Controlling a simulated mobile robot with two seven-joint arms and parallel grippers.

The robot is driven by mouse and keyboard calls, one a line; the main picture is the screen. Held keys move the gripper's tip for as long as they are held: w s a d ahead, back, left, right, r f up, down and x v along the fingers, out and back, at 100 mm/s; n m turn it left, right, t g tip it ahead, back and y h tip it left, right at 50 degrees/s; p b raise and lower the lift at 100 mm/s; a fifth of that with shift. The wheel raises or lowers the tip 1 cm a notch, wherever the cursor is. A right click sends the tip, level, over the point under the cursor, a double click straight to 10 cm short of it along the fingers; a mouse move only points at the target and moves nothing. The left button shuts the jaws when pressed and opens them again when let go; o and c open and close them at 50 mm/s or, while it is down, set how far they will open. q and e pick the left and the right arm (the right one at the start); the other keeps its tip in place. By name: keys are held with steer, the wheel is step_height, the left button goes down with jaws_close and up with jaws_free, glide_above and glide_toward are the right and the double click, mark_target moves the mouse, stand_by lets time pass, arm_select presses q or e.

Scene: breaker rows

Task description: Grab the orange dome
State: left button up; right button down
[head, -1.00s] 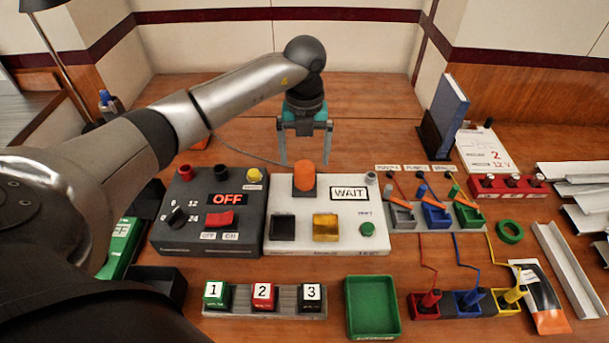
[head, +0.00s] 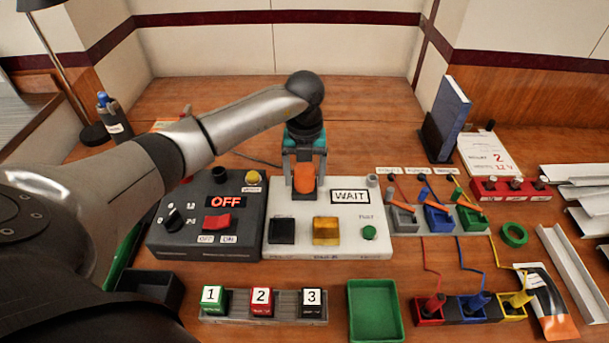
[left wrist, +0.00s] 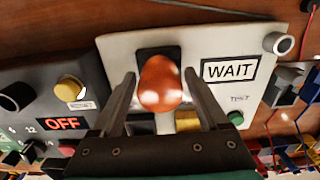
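The orange dome (head: 304,175) stands on a dark square base on the white panel (head: 380,245), beside the WAIT display (head: 350,196). It also shows in the left wrist view (left wrist: 161,84). My left gripper (head: 304,189) is lowered over the dome, with one finger on each side of it. In the left wrist view the fingers (left wrist: 159,88) are apart, with a visible gap between each finger and the dome. The gripper is open and holds nothing. My right gripper is not in view.
The dark box (head: 250,235) with the OFF display stands left of the white panel. A black button (head: 281,231) and a yellow button (head: 326,230) sit in front of the dome. Coloured switches with wires (head: 437,217) stand to the right. A green tray (head: 352,314) is in front.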

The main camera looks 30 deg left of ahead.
arm_select(q)
steer(key=c, duration=1.1)
steer(key=shift+o, duration=0.2)
